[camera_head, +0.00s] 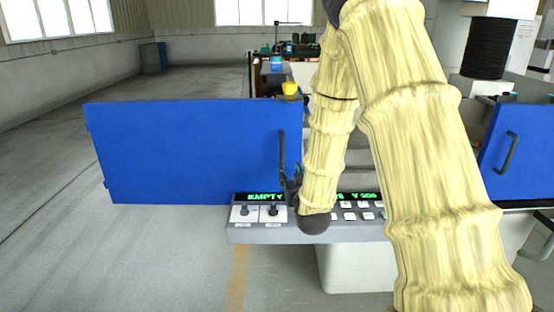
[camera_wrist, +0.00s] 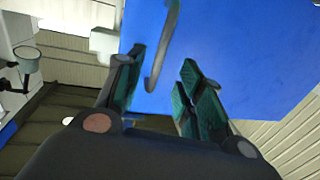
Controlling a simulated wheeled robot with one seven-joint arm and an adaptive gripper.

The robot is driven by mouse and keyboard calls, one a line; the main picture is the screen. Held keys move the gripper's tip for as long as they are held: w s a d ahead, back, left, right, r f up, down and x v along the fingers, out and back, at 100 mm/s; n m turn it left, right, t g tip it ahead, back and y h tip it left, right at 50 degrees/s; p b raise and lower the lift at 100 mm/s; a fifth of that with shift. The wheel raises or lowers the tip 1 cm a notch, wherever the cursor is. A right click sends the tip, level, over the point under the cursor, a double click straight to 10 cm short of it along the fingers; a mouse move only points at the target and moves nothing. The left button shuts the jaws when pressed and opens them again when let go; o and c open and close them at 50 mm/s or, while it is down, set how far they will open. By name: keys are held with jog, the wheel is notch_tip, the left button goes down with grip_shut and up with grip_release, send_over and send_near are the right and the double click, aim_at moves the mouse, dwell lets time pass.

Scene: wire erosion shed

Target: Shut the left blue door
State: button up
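The left blue door (camera_head: 190,150) is a flat blue panel that stands swung out to the left of the machine. Its dark bar handle (camera_head: 282,152) is near its right edge. My gripper (camera_head: 290,182) is at the lower part of this handle, in front of the door. In the wrist view the door (camera_wrist: 240,50) fills the upper right, and the handle (camera_wrist: 158,62) reaches down between the fingertips of my gripper (camera_wrist: 163,80). The fingers are apart, with a gap on both sides of the handle. My arm hides the middle of the machine.
A control panel (camera_head: 250,228) with green displays and knobs lies just below my gripper. A second blue door (camera_head: 510,150) with a handle is at the right. A yellow object (camera_head: 290,89) sits behind the left door. The floor at the left is clear.

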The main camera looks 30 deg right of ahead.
aim_at(283, 156)
jog(key=x, duration=0.3)
jog(key=p+x, duration=0.1)
jog(key=x, duration=0.3)
jog(key=r+x, duration=0.1)
jog(key=x, duration=0.3)
jog(key=shift+w+a+p, duration=0.15)
jog(key=shift+p, duration=0.15)
jog(key=shift+r, duration=0.1)
grip_shut()
